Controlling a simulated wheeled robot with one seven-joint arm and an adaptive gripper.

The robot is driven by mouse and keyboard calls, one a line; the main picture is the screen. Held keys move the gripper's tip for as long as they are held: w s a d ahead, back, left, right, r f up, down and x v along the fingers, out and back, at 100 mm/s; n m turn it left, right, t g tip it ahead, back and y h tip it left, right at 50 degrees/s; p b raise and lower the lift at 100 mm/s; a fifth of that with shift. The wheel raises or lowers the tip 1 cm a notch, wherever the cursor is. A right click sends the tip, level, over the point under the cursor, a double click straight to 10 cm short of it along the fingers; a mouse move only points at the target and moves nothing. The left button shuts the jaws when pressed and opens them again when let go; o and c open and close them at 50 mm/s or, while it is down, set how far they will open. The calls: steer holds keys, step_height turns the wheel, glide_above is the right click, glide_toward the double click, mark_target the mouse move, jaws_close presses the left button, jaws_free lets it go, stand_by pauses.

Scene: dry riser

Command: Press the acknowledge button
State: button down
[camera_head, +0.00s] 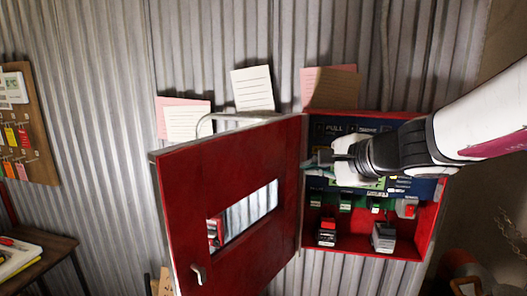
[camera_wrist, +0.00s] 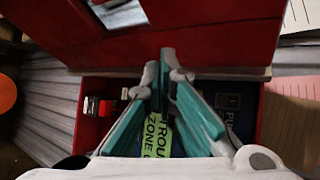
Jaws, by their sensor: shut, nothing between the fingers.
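A red cabinet (camera_head: 424,240) on the corrugated wall stands open, its red door (camera_head: 265,150) swung out to the left. Inside is a dark blue control panel (camera_head: 323,129) with white lettering. My gripper (camera_head: 322,158) reaches in from the right in front of the panel and covers much of it. In the wrist view my gripper (camera_wrist: 168,66) has its teal fingers converging to close tips, with nothing held. A lit green display (camera_wrist: 158,134) reading "TROU... ZONE" shows between and behind the fingers. I cannot make out the acknowledge button or whether the fingertips touch anything.
Black and grey devices (camera_head: 384,237) sit on the cabinet's lower shelf, below a row of green connectors. The door's free edge projects to the left. Paper notes (camera_head: 252,88) hang above. A key board (camera_head: 28,125) and a wooden table (camera_head: 45,255) are at far left.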

steer(key=shift+w+d+f+m+h, duration=0.15)
steer(key=shift+w+d+m+h, duration=0.15)
steer(key=shift+w+d+m, duration=0.45)
steer(key=shift+w, duration=0.2)
steer(key=w+d, duration=0.2)
steer(key=w, duration=0.6)
steer(key=shift+d+p, duration=0.25)
steer(key=shift+p, duration=0.05)
steer(key=shift+w, duration=0.15)
stand_by(0.8)
steer(key=shift+w+d, duration=0.15)
steer(key=shift+w, duration=0.2)
